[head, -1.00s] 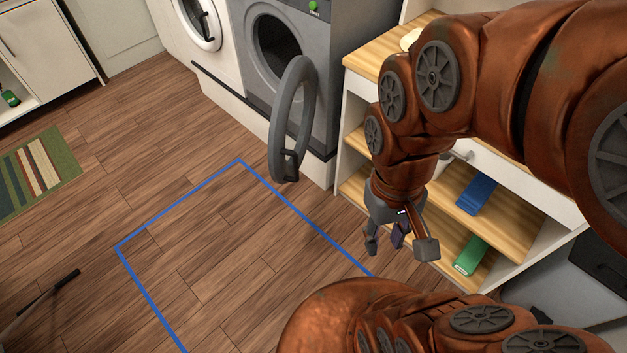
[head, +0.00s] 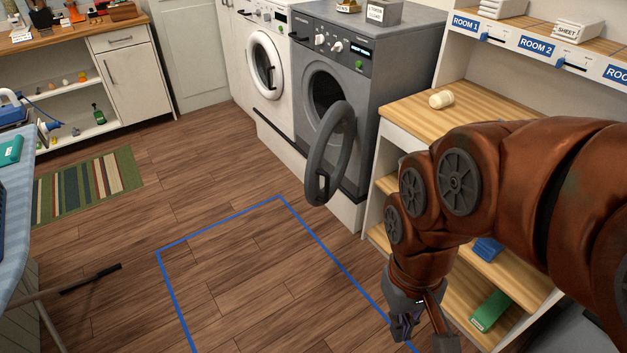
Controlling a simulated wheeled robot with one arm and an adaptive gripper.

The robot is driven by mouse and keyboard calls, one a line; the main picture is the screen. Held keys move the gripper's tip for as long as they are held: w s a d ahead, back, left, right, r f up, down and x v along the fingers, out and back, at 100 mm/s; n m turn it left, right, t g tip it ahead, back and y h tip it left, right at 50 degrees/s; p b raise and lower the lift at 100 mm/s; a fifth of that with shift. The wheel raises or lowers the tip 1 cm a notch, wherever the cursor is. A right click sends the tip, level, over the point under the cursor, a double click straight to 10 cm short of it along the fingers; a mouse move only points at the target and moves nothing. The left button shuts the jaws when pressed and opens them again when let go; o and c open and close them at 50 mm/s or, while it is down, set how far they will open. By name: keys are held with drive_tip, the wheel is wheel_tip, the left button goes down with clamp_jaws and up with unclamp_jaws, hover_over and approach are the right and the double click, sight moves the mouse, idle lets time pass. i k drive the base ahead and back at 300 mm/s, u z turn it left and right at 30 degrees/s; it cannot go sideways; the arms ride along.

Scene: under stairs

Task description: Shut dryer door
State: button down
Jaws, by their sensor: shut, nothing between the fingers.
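The grey dryer (head: 361,80) stands against the back wall, right of a white washer (head: 265,60). Its round drum opening (head: 325,92) is uncovered. The dryer door (head: 329,150), a thick dark grey ring with a handle at its lower edge, hangs wide open and sticks out toward the room. My gripper (head: 418,325) points down near the bottom edge, to the right of and nearer than the door, clear of it. It is shut and empty. Its lowest part is partly cut off by the frame.
Blue tape (head: 220,222) outlines clear floor before the door.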

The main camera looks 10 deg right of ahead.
sight(340, 111)
drive_tip(key=u, duration=0.55)
drive_tip(key=i, duration=0.85)
drive_tip(key=u, duration=0.3)
